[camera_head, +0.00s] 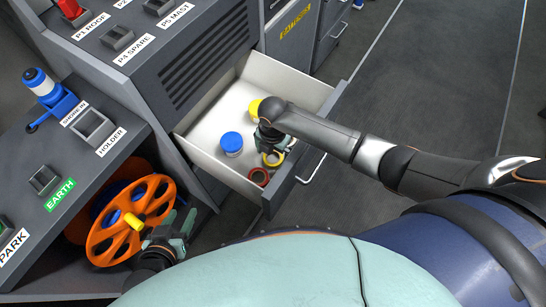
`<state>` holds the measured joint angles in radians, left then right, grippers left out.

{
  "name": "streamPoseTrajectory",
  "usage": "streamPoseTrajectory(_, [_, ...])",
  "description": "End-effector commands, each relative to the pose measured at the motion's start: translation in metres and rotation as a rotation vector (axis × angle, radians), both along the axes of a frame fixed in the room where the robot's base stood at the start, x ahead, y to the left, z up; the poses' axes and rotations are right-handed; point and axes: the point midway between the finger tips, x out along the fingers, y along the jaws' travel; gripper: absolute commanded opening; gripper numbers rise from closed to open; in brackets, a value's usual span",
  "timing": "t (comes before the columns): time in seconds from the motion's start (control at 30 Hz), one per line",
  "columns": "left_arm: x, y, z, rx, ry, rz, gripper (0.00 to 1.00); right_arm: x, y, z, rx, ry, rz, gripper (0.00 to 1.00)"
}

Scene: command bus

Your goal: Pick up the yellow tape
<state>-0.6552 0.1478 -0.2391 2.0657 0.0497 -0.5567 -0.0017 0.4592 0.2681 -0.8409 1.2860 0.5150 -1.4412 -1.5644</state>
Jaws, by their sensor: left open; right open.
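A yellow ring, which looks like the yellow tape (273,163), lies in the open drawer (215,118) near its front. My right gripper (271,149) points down into the drawer, its fingers right at the yellow tape and partly covering it. It is open; I cannot tell whether the fingers touch the tape. My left gripper (177,228) is open and empty, low beside the orange reel and outside the drawer.
A red tape roll (259,177) lies close to the yellow tape. A blue-lidded jar (232,143) stands to its left, and a yellow item (254,106) is partly hidden behind my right wrist. The drawer walls surround them. An orange reel (103,238) stands at left under the console.

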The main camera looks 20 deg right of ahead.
Motion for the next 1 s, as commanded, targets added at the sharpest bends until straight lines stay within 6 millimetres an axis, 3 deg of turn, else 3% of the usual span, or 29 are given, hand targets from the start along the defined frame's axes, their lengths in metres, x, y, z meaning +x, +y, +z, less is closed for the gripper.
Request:
streamPoseTrajectory(0.07, [0.0001,0.0002,0.0006,0.0,-0.001,0.0,0.5,0.0,0.0,0.0003,0.0,0.0,0.0,0.97])
streamPoseTrajectory(0.73, [-0.0021,0.001,-0.0043,0.002,0.009,0.001,0.5,0.0002,-0.0003,0.0007,-0.001,-0.001,0.0,0.21])
streamPoseTrajectory(1.0, [-0.0021,0.0008,-0.0035,0.002,0.009,0.001,0.5,0.0004,-0.0003,0.0019,-0.001,-0.001,0.0,0.2])
